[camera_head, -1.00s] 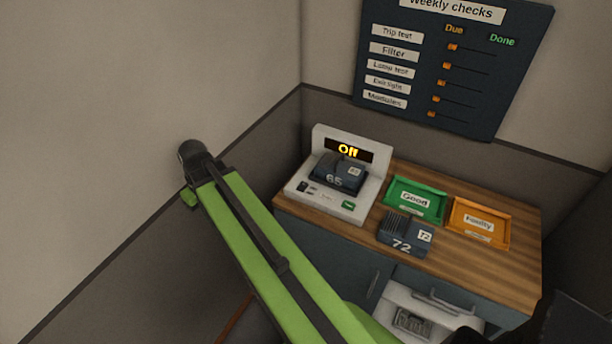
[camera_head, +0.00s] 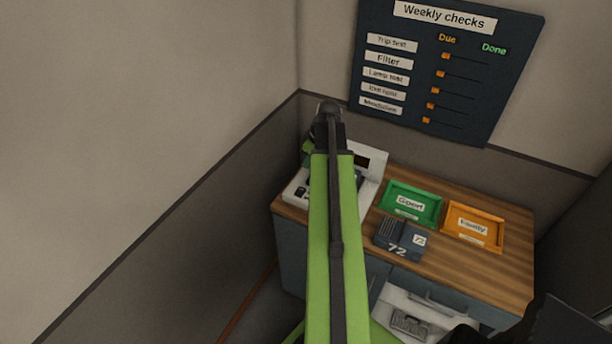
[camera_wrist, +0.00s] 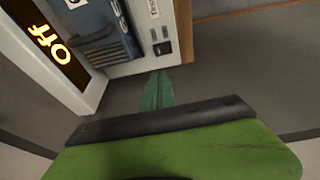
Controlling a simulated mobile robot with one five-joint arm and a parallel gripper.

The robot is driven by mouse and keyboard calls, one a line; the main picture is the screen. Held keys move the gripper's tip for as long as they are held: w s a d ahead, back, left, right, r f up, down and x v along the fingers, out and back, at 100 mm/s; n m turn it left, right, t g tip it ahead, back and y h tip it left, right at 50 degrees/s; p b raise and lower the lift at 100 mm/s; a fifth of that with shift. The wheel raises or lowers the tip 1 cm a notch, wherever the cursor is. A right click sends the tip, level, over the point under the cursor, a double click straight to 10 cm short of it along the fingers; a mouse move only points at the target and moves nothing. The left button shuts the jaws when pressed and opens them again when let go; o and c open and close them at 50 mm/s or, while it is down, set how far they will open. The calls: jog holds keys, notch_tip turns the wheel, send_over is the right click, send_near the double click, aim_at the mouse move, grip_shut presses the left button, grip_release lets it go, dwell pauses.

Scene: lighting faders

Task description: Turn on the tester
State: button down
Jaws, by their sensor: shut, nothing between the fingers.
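The tester (camera_head: 293,187) is a white unit at the left end of the wooden counter, largely behind my arm. In the wrist view the tester (camera_wrist: 128,68) has a lit display (camera_wrist: 52,42) reading "Off" in orange, and a dark blue module (camera_wrist: 108,48) seated in it. A small dark control (camera_wrist: 161,48) shows on its panel near the edge. My gripper (camera_wrist: 160,76) is shut and empty, its green fingertips pointing at the panel edge close to that control. I cannot tell whether they touch. In the head view my arm hides the fingertips.
A green tray (camera_head: 437,209) marked "Good" and an orange tray (camera_head: 500,238) marked "Faulty" stand on the counter (camera_head: 470,275). A loose module 72 (camera_head: 385,240) lies in front of them. A "Weekly checks" board (camera_head: 400,28) hangs on the wall above.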

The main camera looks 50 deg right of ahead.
aim_at(301, 188)
jog(key=b+x, duration=1.2)
jog(key=x, duration=0.1)
jog(key=shift+s+d+f, duration=0.1)
jog(key=shift+s+f, duration=0.05)
jog(key=shift+s, duration=0.25)
jog(key=shift+d+f+b, duration=0.1)
jog(key=shift+f+b, duration=0.25)
jog(key=shift+b, duration=0.15)
jog(key=shift+r, duration=0.1)
